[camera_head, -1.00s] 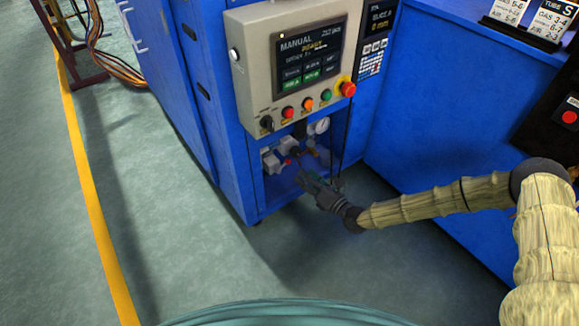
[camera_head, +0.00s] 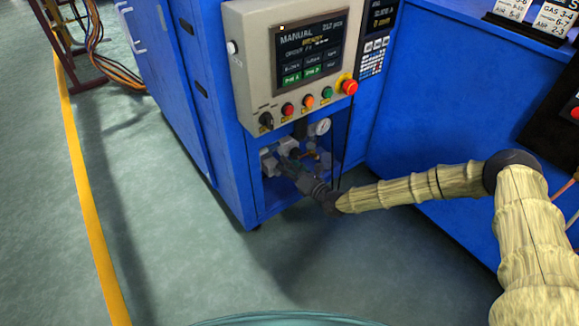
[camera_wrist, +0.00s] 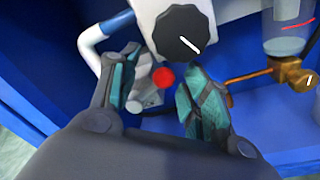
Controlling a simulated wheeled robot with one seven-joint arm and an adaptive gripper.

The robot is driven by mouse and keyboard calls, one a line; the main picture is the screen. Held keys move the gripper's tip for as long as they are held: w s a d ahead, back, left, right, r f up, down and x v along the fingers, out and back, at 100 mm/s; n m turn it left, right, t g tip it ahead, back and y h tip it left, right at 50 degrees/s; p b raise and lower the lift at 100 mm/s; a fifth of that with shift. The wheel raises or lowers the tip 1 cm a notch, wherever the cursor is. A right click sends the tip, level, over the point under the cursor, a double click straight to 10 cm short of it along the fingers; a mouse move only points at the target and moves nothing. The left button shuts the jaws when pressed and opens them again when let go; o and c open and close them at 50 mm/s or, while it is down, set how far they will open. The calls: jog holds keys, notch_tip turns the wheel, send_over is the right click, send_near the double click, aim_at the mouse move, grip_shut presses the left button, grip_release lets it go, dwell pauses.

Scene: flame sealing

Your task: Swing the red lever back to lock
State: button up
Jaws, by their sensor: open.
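The round red end of the lever (camera_wrist: 163,77) shows in the wrist view between my gripper's two fingers, low on the pale grey valve unit. The rest of the lever is hidden or hard to make out. My gripper (camera_wrist: 160,92) is open, with one finger on each side of the red end; I cannot tell whether either touches it. In the head view my gripper (camera_head: 291,169) reaches into the open bay under the control panel and covers the red lever. The white valve unit (camera_head: 268,161) shows just behind it.
A black knob (camera_wrist: 183,33) with a white mark sits just above the fingers. A clear bowl (camera_wrist: 288,32) and brass fitting (camera_wrist: 294,75) are at right; a white pipe (camera_wrist: 88,42) is at left. The control panel (camera_head: 258,92) overhangs the bay.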

grip_shut()
jog(key=shift+s+d+f, duration=0.1)
jog(key=shift+d+f, duration=0.05)
jog(key=shift+f, duration=0.15)
dwell(1.0)
grip_release()
jog(key=shift+r, duration=0.15)
jog(key=v, duration=1.1)
jog(key=shift+s+d, duration=0.25)
jog(key=shift+s, duration=0.1)
